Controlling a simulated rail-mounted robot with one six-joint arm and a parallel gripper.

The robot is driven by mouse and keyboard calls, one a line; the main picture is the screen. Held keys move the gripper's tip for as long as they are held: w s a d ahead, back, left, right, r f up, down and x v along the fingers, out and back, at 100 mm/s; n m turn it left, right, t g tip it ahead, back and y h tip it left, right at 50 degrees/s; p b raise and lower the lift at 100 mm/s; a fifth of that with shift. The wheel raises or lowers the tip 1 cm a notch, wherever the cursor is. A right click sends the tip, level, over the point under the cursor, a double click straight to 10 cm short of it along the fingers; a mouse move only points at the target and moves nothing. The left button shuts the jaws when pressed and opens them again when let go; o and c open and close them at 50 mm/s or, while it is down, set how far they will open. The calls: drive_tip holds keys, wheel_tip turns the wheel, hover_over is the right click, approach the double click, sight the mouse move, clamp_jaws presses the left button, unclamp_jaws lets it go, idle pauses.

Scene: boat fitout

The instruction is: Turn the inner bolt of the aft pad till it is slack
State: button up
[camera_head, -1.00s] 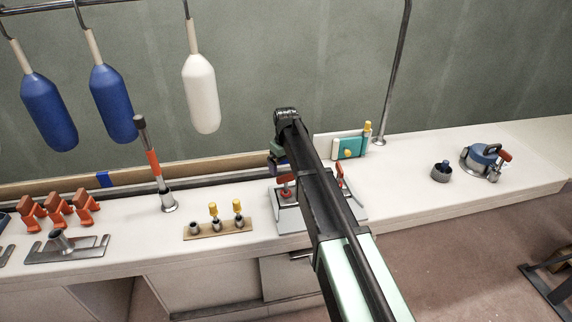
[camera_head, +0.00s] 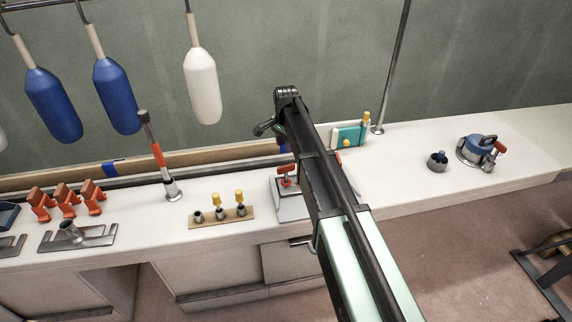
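My arm crosses the middle of the view. Its wrist end is over the back of the bench, and a dark part (camera_head: 265,128) juts out left of it. My gripper's fingers are hidden or cannot be made out. A grey fixture (camera_head: 290,209) with a red-handled clamp (camera_head: 286,174) stands partly behind my arm. Two slotted metal plates lie at the far left; one plate (camera_head: 100,237) has an upright tube, and the other plate (camera_head: 10,246) is cut by the picture edge. I cannot tell which thing is the aft pad, and no inner bolt is discernible.
A tan strip (camera_head: 237,221) holds sockets, two with yellow tops. An orange-and-black tool (camera_head: 156,150) stands in a holder. Orange clamps (camera_head: 66,200) are at left. A teal item (camera_head: 349,136), a pole, a dark cup (camera_head: 437,162) and a blue device (camera_head: 476,149) are at right. Fenders hang above.

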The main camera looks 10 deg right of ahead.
sight(286, 166)
wheel_tip(286, 166, down, 11)
drive_tip(key=m+b, duration=0.3)
drive_tip(key=b, duration=0.8)
drive_tip(key=shift+r, duration=0.1)
clamp_jaws()
